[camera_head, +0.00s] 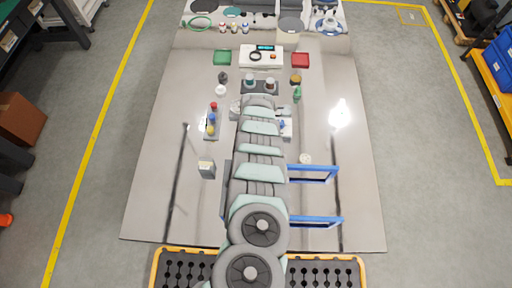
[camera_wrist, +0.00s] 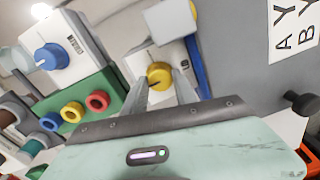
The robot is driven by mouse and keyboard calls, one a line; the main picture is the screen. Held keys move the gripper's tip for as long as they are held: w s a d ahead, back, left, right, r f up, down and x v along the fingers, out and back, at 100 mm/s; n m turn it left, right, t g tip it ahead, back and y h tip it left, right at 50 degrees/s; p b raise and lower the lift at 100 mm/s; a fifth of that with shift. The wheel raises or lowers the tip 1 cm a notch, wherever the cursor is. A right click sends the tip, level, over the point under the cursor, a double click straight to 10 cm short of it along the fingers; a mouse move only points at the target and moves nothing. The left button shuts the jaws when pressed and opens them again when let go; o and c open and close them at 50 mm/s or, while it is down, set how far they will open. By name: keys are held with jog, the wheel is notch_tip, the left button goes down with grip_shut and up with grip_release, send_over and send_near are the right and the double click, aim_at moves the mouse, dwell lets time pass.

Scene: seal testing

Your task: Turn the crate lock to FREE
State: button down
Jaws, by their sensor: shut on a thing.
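In the wrist view, a yellow round knob (camera_wrist: 160,75) with a dark pointer line sits on the front of a white box (camera_wrist: 173,53). I take it for the crate lock. The two fingers of my gripper (camera_wrist: 161,86) are shut on the knob, one on each side. The lock's markings are too small to read, so I cannot tell which setting the pointer shows. In the head view my arm covers the middle of the table, and the gripper and knob are hidden.
In the wrist view, a white box with a blue knob (camera_wrist: 48,58) stands at left, above a green block (camera_wrist: 92,121) bearing red, yellow and blue rings. A grey lettered panel (camera_wrist: 247,60) is close at right. In the head view, blue-framed handles (camera_head: 316,221) stand right of my arm.

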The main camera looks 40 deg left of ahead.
jog(key=c, duration=1)
grip_release()
notch_tip(320, 180, up, 11)
jog(key=shift+w+p, duration=0.25)
jog(key=shift+p, duration=0.05)
jog(key=shift+a+f, duration=0.1)
